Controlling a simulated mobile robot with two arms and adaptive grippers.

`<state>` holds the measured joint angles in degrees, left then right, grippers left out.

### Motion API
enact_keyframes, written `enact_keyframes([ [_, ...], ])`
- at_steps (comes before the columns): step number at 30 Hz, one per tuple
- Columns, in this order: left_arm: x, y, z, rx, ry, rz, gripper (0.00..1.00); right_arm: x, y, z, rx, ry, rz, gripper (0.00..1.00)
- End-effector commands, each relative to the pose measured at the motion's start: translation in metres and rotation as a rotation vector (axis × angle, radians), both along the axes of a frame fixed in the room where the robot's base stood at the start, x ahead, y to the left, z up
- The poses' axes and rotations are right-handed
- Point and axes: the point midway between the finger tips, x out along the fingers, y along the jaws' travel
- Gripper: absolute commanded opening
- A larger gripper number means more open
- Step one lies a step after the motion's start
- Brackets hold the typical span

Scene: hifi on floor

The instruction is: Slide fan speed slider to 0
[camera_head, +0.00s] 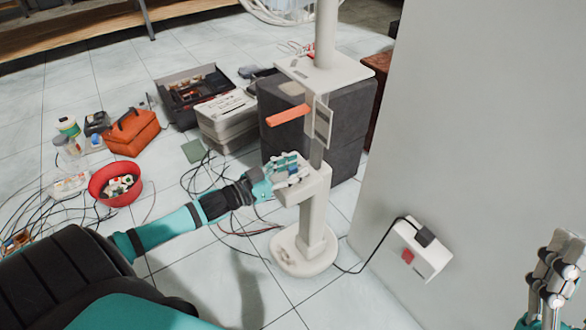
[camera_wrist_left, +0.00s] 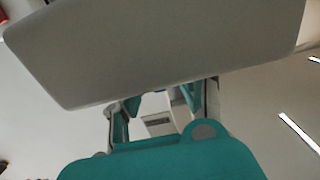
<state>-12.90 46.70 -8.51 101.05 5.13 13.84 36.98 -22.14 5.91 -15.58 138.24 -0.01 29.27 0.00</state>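A white stand (camera_head: 313,225) with a round foot and an upright pole stands on the floor in the head view. A flat grey panel (camera_head: 322,122) is fixed to its pole. I cannot make out the fan speed slider. My left gripper (camera_head: 287,168) is at the stand's lower white block, just below the panel, and seems to touch or nearly touch it. In the left wrist view a large pale block (camera_wrist_left: 160,45) hides its fingertips. My right gripper (camera_head: 557,262) is at the lower right edge, away from the stand; its finger opening is unclear.
A grey wall (camera_head: 480,140) with a white socket box (camera_head: 420,250) is close on the right. Dark grey boxes (camera_head: 345,125) stand behind. An orange handle-like piece (camera_head: 288,115) juts left. A red bowl (camera_head: 116,184), an orange bag (camera_head: 130,132) and cables lie left.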

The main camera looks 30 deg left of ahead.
Motion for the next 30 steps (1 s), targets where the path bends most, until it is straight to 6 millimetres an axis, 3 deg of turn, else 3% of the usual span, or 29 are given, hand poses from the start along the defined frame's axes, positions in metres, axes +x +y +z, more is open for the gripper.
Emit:
enact_keyframes([
  [5,0.000,0.000,0.000,0.000,0.000,0.000,0.35,0.000,0.000,0.000,0.000,0.000,0.000,0.40],
  [13,0.000,0.000,0.000,0.000,0.000,0.000,0.01,0.000,0.000,0.000,0.000,0.001,0.000,0.40],
  [26,0.000,0.000,0.000,-0.001,0.000,0.000,0.00,0.000,0.000,0.000,0.000,0.002,0.001,0.40],
  [30,0.007,0.015,0.000,0.003,-0.001,0.001,0.00,0.001,0.001,0.000,-0.003,0.009,0.000,0.40],
])
